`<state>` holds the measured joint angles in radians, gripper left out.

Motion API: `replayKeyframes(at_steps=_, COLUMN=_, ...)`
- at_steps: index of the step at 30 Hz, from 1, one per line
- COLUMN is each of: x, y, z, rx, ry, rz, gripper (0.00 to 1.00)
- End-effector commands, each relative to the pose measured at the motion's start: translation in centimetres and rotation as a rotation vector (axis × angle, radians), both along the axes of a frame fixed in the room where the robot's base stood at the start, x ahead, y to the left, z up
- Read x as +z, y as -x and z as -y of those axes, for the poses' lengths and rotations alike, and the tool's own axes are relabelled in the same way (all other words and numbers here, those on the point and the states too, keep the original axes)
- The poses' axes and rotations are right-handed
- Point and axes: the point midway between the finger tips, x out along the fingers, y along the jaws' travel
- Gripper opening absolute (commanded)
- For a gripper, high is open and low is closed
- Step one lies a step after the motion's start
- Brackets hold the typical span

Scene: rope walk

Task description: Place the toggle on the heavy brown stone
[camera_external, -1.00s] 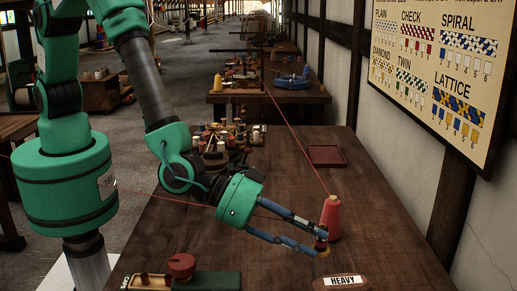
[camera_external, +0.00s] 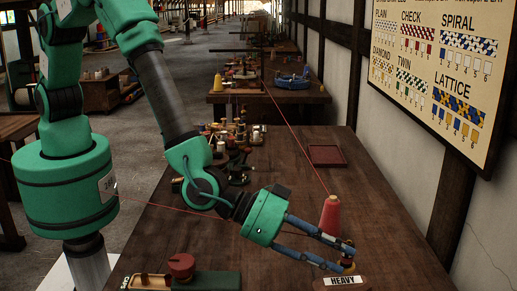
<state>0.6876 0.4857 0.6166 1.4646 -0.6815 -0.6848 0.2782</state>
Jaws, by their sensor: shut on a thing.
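The heavy brown stone (camera_external: 322,285) lies at the near edge of the table, with a white label reading HEAVY; the frame's bottom edge cuts it off. My gripper (camera_external: 347,254) is over the stone's back right part, its two blue fingers reaching down from the left. It is shut on the toggle (camera_external: 348,267), a small dark piece with a yellowish lower end, mostly covered by the fingertips. The toggle is right at or just above the stone; I cannot tell whether they touch.
A red thread cone (camera_external: 331,216) stands just behind my fingers, with a taut red line running from it. A green block with a red knob (camera_external: 181,266) is at the near left. A dark red tray (camera_external: 326,155) and several spools (camera_external: 235,145) lie farther back.

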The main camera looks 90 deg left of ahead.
Motion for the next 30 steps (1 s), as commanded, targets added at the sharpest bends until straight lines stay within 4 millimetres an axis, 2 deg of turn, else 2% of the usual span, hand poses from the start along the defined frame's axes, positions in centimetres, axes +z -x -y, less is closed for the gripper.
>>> replayKeyframes(at_steps=1, x=-0.8, y=0.0, z=0.0, rx=0.000, ry=-0.001, rz=-0.001, gripper=0.04)
replayKeyframes(at_steps=5, x=-2.0, y=0.0, z=0.0, rx=0.000, ry=-0.001, rz=0.000, gripper=0.04)
replayKeyframes(at_steps=20, x=-2.5, y=0.0, z=0.0, rx=0.000, ry=0.000, rz=0.000, gripper=0.04)
replayKeyframes(at_steps=21, x=-2.4, y=0.0, z=0.0, rx=0.000, ry=0.000, rz=0.000, gripper=0.38)
replayKeyframes(at_steps=23, x=-2.4, y=0.0, z=0.0, rx=0.000, ry=0.000, rz=0.000, gripper=0.49)
replayKeyframes(at_steps=30, x=-2.4, y=0.0, z=0.0, rx=0.000, ry=0.000, rz=0.000, gripper=0.49)
